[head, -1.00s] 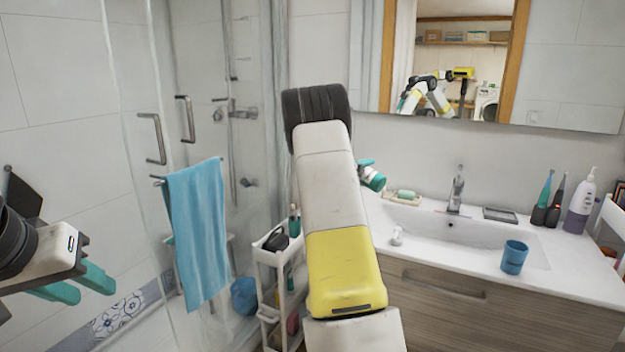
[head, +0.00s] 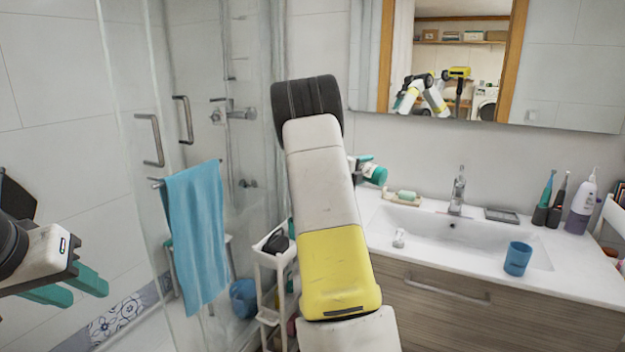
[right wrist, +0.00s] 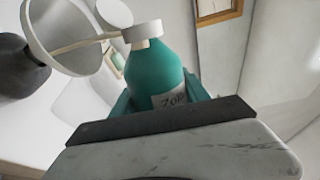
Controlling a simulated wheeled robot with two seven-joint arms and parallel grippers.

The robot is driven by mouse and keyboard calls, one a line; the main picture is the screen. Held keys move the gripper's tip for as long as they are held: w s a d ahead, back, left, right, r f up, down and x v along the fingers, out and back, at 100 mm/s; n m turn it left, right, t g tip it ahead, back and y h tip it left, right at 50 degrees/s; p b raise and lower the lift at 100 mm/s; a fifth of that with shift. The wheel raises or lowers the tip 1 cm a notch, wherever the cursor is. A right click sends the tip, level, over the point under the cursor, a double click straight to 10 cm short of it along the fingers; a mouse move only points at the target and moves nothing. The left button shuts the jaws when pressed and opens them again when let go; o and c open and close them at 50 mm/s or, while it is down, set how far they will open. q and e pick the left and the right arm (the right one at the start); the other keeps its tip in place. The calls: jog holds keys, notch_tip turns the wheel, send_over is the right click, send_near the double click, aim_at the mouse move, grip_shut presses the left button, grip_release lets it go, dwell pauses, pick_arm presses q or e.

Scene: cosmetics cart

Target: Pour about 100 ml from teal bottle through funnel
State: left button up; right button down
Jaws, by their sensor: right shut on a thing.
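The teal bottle (right wrist: 160,80) fills the middle of the right wrist view, with a white collar at its neck and a partly cropped label. My right gripper (right wrist: 160,98) is shut on its body, a teal finger on each side. The white-grey funnel (right wrist: 68,32) is beside the bottle's neck at upper left. My left gripper (head: 78,288) is open and empty at far left.
A dark round vessel (right wrist: 22,68) is beside the funnel. A white cart (head: 268,262) stands left of the vanity. The sink counter holds a blue cup (head: 517,258), a soap dish (head: 402,197) and toothbrushes. A blue towel (head: 197,235) hangs on the shower door.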

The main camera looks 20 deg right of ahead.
jog(key=shift+w+r+n+b, duration=0.1)
jog(key=shift+r+n+b, duration=0.75)
jog(key=shift+n, duration=0.25)
dwell(0.9)
